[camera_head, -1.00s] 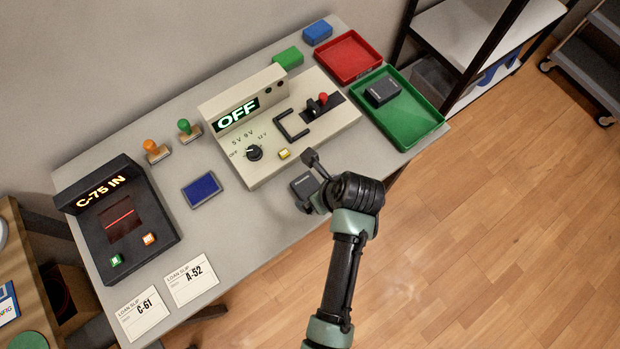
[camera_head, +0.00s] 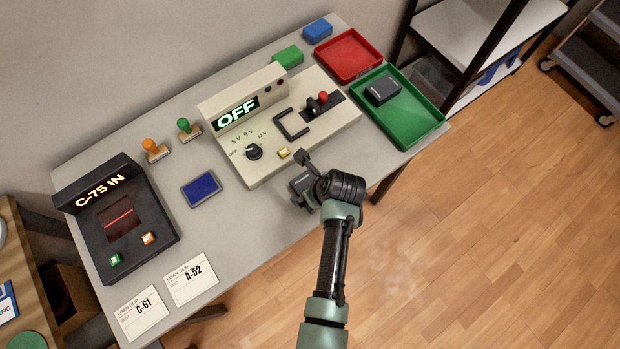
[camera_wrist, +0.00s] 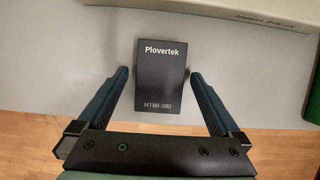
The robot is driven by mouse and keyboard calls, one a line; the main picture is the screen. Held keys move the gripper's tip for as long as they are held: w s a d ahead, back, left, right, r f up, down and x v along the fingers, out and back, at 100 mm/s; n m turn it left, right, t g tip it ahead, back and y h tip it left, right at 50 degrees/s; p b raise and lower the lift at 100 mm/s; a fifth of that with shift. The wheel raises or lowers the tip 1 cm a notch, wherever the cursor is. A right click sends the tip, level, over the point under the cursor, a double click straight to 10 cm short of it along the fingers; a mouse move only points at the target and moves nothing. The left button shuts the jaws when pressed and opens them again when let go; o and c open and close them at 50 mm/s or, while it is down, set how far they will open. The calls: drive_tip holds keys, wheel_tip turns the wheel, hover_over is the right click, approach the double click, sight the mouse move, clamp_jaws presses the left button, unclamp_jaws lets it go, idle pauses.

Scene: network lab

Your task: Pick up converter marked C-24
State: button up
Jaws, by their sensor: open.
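A black box-shaped converter (camera_wrist: 162,88) lies on the table, labelled "Plovertek MTBB-380" in the wrist view. No C-24 mark shows on its visible face. In the head view it is partly hidden by my gripper (camera_head: 303,175) near the table's front edge. My gripper (camera_wrist: 159,76) is open, with one finger on each side of the converter and a small gap to both sides. A second dark converter (camera_head: 383,90) lies in the green tray (camera_head: 412,139); its marking is too small to read.
The test unit (camera_head: 262,177) reading "OFF" stands just behind my gripper. A red tray (camera_head: 348,56) lies at the far right. A scanner reading "C-75 IN" (camera_head: 160,238), a blue pad (camera_head: 201,189), two stamps and loan slips C-61 (camera_head: 142,312) and A-52 (camera_head: 190,281) are further left.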

drive_tip(key=shift+f, duration=0.25)
idle(0.3)
drive_tip(key=shift+c, duration=0.3)
drive_tip(key=c, duration=1.4)
drive_tip(key=shift+c, duration=0.6)
drive_tip(key=shift+r, duration=0.15)
